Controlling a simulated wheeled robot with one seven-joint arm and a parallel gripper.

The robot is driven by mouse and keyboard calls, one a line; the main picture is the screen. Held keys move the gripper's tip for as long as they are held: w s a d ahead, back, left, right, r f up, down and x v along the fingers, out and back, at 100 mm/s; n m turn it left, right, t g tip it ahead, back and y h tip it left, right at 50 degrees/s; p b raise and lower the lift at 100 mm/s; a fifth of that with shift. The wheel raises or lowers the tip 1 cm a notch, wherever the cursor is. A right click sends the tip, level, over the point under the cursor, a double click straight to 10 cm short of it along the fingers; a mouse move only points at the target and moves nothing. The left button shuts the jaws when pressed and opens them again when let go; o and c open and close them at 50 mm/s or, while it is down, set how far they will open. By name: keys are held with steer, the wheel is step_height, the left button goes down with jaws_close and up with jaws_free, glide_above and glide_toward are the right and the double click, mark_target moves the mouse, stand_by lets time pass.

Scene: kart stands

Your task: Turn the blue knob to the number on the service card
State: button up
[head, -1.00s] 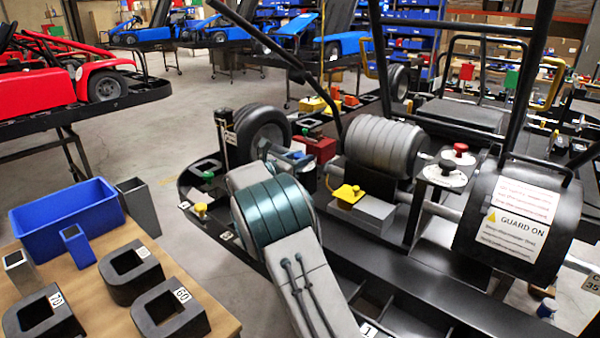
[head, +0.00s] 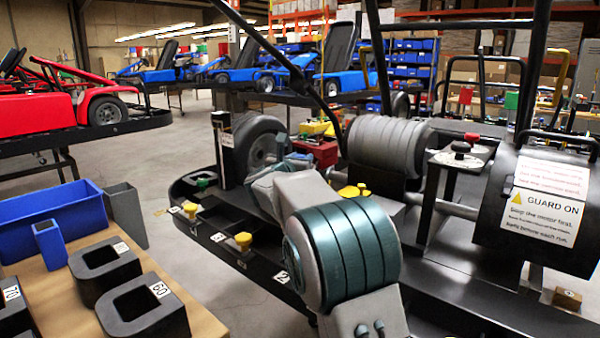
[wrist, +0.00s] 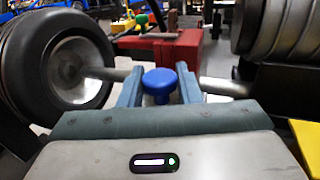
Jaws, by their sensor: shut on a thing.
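The blue knob (wrist: 160,84) is in the wrist view, between the two blue-grey fingers of my gripper (wrist: 160,90). The fingers are shut on its sides. In the head view my gripper (head: 291,156) is beyond my forearm, beside the black wheel, and the knob is hidden there. I cannot make out a number scale around the knob. A white card with red print (head: 545,178) lies on the black guard, above a GUARD ON sign (head: 543,217). I cannot read the card's print or tell whether it is the service card.
A black wheel (head: 258,146), a red box (head: 318,153) and a grey ribbed cylinder (head: 388,142) stand close around my gripper. Yellow knobs (head: 243,240) line the black kart frame. A table with a blue bin (head: 60,222) stands at left.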

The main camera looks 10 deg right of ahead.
steer(key=shift+n+y+b, duration=0.3)
steer(key=shift+y+b, duration=0.1)
steer(key=shift+b, duration=0.15)
steer(key=o, duration=0.9)
steer(key=shift+o, duration=0.2)
steer(key=v, duration=1.3)
steer(key=shift+s+f, duration=0.2)
steer(key=shift+s, duration=0.2)
steer(key=shift+a, duration=0.15)
